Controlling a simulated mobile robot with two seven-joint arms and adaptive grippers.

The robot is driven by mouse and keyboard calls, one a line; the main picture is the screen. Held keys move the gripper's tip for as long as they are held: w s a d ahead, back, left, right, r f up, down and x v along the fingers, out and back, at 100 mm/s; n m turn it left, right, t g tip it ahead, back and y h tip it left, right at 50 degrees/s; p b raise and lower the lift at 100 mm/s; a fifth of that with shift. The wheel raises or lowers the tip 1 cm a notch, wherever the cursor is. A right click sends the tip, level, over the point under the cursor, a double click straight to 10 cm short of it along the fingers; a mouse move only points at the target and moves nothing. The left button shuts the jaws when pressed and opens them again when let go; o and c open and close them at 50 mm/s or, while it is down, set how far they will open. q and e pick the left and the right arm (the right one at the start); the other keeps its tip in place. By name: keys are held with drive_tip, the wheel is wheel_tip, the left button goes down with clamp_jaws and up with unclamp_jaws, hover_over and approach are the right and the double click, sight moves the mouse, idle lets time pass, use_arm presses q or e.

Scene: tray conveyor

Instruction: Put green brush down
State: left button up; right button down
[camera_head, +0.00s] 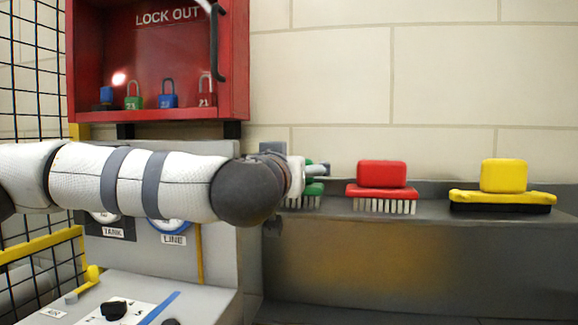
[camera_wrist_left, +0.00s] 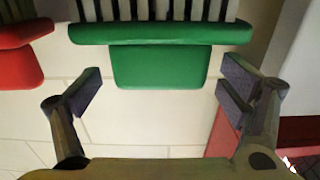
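The green brush (camera_head: 311,189) is at the left end of the grey ledge, bristles down, mostly hidden behind my left gripper (camera_head: 318,169). In the left wrist view, which is upside down, the green brush (camera_wrist_left: 165,62) lies straight ahead with its bristles toward the top. The fingers of my left gripper (camera_wrist_left: 160,85) are apart on either side of its green block, with a visible gap on both sides. Whether the bristles touch the ledge is hard to see. My right gripper is not in view.
A red brush (camera_head: 381,187) and a yellow brush (camera_head: 503,187) stand to the right on the ledge (camera_head: 430,214). A red lockout cabinet (camera_head: 240,60) hangs above my left arm. A control panel (camera_head: 215,295) and a black wire fence (camera_head: 40,90) are at left.

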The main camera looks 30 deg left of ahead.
use_arm(q)
drive_tip(key=shift+r, duration=0.15)
drive_tip(key=v, duration=1.2)
